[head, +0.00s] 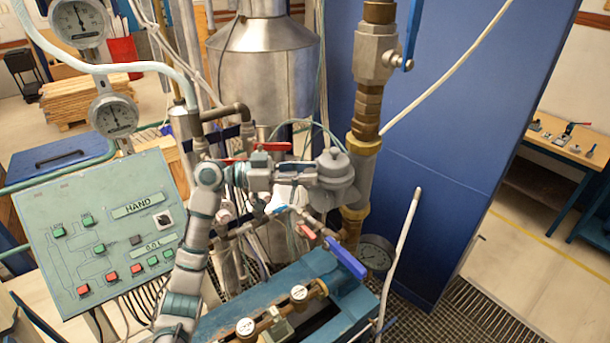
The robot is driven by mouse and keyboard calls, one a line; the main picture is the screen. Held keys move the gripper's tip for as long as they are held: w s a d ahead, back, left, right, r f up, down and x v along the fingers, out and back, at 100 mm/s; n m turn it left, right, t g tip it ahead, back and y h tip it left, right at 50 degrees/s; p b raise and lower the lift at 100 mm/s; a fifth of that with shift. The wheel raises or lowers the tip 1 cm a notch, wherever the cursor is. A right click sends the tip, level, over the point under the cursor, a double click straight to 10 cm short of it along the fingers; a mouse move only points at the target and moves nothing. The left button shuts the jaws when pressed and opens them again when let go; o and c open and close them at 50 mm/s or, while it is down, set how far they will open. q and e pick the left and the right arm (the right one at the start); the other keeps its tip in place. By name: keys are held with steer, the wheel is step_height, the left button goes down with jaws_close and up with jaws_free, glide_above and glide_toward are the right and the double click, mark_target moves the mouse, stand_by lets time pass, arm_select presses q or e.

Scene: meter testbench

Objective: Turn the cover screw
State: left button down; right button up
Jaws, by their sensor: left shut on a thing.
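My left arm rises from the bottom, and its gripper (304,173) points right at the middle of the picture. It is shut on a small part at the left side of a grey rounded housing (337,171). The fingers hide most of that part, so I cannot make out the cover screw's shape. The housing sits beside the brass and steel pipe column. My right gripper is not in view.
A green control panel (100,235) with buttons stands at left, below two round gauges (114,115). Red-handled valves and thin hoses crowd around the gripper. A blue-handled valve (346,258) and teal bench (235,318) lie below. A blue cabinet (455,110) stands behind at right.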

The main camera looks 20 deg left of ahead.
arm_select(q)
steer(key=shift+w+m+g, duration=0.1)
steer(key=shift+m+g, duration=0.5)
steer(key=shift+g, duration=0.3)
steer(key=shift+f, duration=0.15)
steer(key=c, duration=0.8)
jaws_free()
steer(key=shift+o, duration=0.2)
steer(key=shift+w, duration=0.15)
steer(key=v, duration=1.2)
steer(key=shift+w+a+f, duration=0.2)
steer(key=shift+w+f, duration=0.05)
steer(key=shift+f, duration=0.05)
steer(key=shift+w+d, duration=0.1)
